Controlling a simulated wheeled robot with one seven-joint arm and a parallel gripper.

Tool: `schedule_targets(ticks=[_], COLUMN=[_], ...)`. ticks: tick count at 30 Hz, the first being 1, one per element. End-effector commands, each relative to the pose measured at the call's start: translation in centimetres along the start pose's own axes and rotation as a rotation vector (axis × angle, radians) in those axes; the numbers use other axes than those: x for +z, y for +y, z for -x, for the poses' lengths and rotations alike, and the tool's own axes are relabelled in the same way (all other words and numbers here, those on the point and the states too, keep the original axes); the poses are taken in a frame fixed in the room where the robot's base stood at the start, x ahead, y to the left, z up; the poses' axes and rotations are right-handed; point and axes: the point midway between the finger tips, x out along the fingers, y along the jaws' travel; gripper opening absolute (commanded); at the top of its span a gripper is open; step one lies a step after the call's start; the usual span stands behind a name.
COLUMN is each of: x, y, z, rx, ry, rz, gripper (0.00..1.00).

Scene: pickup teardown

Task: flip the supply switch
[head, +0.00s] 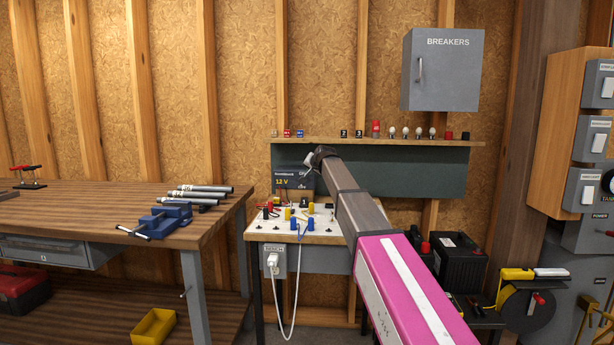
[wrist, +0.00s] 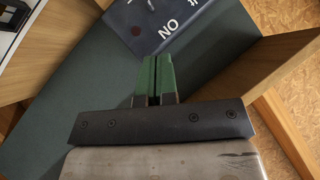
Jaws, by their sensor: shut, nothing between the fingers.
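A dark supply box (head: 288,183) with a yellow "12 V" marking stands at the back of the white-topped bench, against the green board. My gripper (head: 309,163) is at its upper right and partly covers it. In the wrist view the box's dark face (wrist: 185,38) shows at the top, with an "ON" label upside down. My gripper's green fingertips (wrist: 158,60) are together, empty, and point at the lower edge of that face. I cannot tell whether they touch it. The switch lever is not clearly seen, so its position cannot be told.
A wooden shelf (head: 400,141) with bulbs and small parts runs above the box. The white bench top (head: 262,229) holds colored terminals and leads. A grey breakers cabinet (head: 442,75) hangs at upper right. A wooden workbench (head: 90,205) stands at left.

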Motion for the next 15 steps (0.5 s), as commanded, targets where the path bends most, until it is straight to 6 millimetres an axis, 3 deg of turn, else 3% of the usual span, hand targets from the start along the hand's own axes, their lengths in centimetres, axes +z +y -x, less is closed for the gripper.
schedule_targets(ticks=[1,9,15], x=[0.8,2.1,2.5], y=[0.3,1.0,1.2], z=[1.6,6.8,8.5], rx=[0.0,-0.001,0.0], ry=[0.0,0.0,-0.001], rz=[0.0,0.0,0.0], gripper=[0.0,0.0,0.0])
